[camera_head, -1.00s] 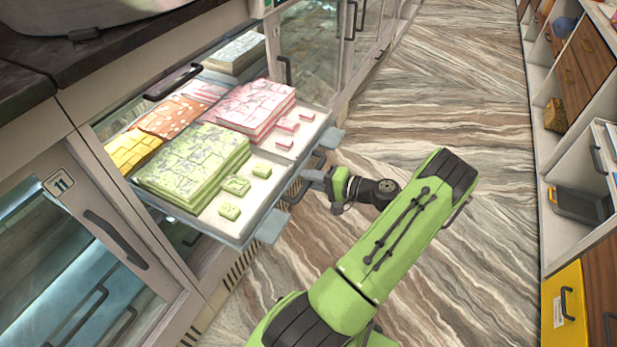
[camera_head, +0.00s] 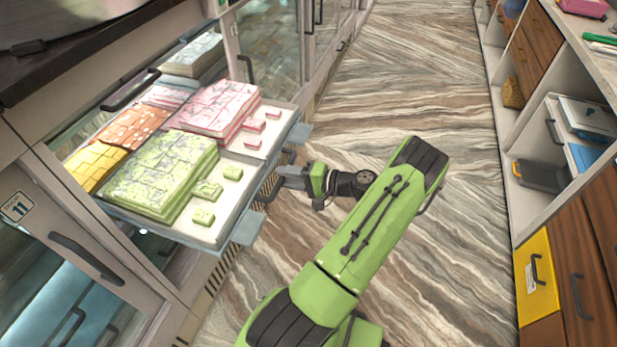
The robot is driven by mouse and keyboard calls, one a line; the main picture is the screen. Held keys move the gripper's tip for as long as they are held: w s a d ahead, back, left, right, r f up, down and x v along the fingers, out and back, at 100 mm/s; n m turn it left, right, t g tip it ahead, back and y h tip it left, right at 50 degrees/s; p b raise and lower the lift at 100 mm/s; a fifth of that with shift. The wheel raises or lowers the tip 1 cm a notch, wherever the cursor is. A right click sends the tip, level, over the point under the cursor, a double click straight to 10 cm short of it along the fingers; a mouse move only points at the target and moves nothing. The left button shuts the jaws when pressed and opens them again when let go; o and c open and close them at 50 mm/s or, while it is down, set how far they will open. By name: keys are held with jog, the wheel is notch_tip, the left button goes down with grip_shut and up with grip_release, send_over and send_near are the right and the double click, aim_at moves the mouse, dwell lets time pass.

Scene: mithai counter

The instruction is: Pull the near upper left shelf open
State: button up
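The near upper left shelf (camera_head: 262,155) is pulled well out of the counter on the left. It carries slabs of green (camera_head: 160,172), pink (camera_head: 222,106), orange (camera_head: 133,128) and yellow (camera_head: 93,166) sweets, with small cut pieces at its front. My gripper (camera_head: 283,181) is at the shelf's front edge, by the dark handle (camera_head: 268,187) there. The fingers are small and partly hidden against the handle, so I cannot tell whether they are closed on it.
A closed cabinet marked 11 with a dark handle (camera_head: 88,258) is at the lower left. Wooden drawers (camera_head: 586,262), a yellow drawer (camera_head: 537,277) and open shelving line the right side. The patterned floor (camera_head: 400,95) between is clear.

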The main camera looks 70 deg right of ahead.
jog(key=p+v, duration=0.2)
jog(key=v, duration=1.2)
jog(key=w+a+r+n+g+y+p, duration=0.2)
jog(key=w+a+r+n+g, duration=0.3)
jog(key=w, duration=0.4)
jog(key=w+a+r+n+g+y+p, duration=0.1)
jog(key=w+a+r+n+g+y, duration=0.2)
jog(key=w+r, duration=0.5)
jog(key=w+a+r+n+g+h+p, duration=0.1)
jog(key=w+a+r+n+g, duration=0.2)
jog(key=a, duration=0.5)
jog(key=w+a+r+n+g+h+p, duration=0.1)
jog(key=w+a+r+h+p, duration=0.1)
jog(key=w+a+r, duration=0.45)
jog(key=s+a+r+n+t+h+p, duration=0.1)
jog(key=s+a+r+n, duration=0.1)
jog(key=s+a, duration=0.5)
jog(key=s+a+r+n+t+h+p, duration=0.1)
jog(key=s+a+r+n+p, duration=0.1)
jog(key=s+a+r, duration=0.3)
jog(key=s+a+n, duration=0.1)
jog(key=s+a, duration=0.1)
jog(key=a, duration=0.1)
jog(key=shift+a+n+h, duration=0.15)
jog(key=shift+n+h, duration=0.15)
